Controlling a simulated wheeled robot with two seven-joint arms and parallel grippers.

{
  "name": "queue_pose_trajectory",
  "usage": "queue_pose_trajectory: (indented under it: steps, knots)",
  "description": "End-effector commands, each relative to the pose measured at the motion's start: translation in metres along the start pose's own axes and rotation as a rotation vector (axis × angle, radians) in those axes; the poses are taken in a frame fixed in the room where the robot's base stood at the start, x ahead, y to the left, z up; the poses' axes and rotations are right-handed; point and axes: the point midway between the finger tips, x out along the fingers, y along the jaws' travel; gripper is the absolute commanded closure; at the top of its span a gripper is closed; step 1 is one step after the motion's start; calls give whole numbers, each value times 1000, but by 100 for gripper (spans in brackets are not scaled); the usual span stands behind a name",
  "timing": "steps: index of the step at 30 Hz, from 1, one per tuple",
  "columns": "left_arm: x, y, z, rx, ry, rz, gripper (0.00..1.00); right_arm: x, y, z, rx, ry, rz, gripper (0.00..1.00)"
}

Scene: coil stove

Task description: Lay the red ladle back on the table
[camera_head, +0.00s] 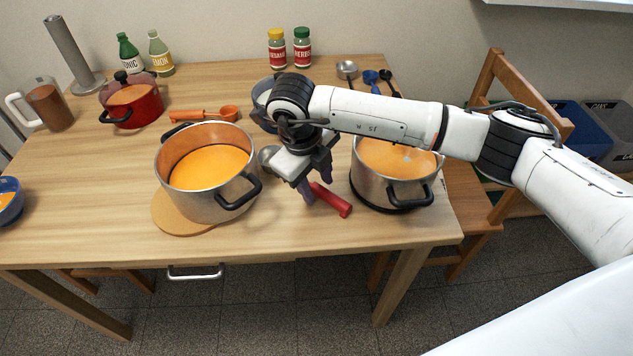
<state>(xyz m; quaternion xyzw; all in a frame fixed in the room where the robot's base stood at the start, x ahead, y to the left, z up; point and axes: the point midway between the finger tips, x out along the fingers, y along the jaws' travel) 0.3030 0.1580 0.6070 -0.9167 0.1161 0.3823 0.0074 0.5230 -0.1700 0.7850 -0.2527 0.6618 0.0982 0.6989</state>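The red ladle's handle (333,201) shows between the two pots, slanting down to the right at or close to the table top. A grey metal bowl (267,158) left of my gripper seems to be its scoop; the part between is hidden. My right gripper (318,190) points down over the ladle, its fingers apart on either side of the handle's upper end. Whether they press on the handle I cannot tell. My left gripper is not in view. The wooden table (100,190) bears all these things.
A large pot of orange soup (170,160) stands left of my gripper on a round board (172,218). Another soup pot (375,188) stands close on the right. A blue-grey pot (262,118) is behind the gripper. The table's front edge is clear.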

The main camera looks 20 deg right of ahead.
Motion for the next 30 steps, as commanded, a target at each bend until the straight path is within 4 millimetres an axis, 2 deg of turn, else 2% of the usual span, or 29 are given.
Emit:
queue_pose_trajectory:
  steps: [7,11,24,30]
  knots:
    - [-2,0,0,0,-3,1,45,-2,-1,0,0,0,0,63]
    - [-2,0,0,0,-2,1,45,-13,-1,1,0,-3,0,63]
    - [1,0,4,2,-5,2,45,-101,-1,1,0,-4,-1,63]
    - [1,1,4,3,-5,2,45,-120,-1,0,-1,-1,0,63]
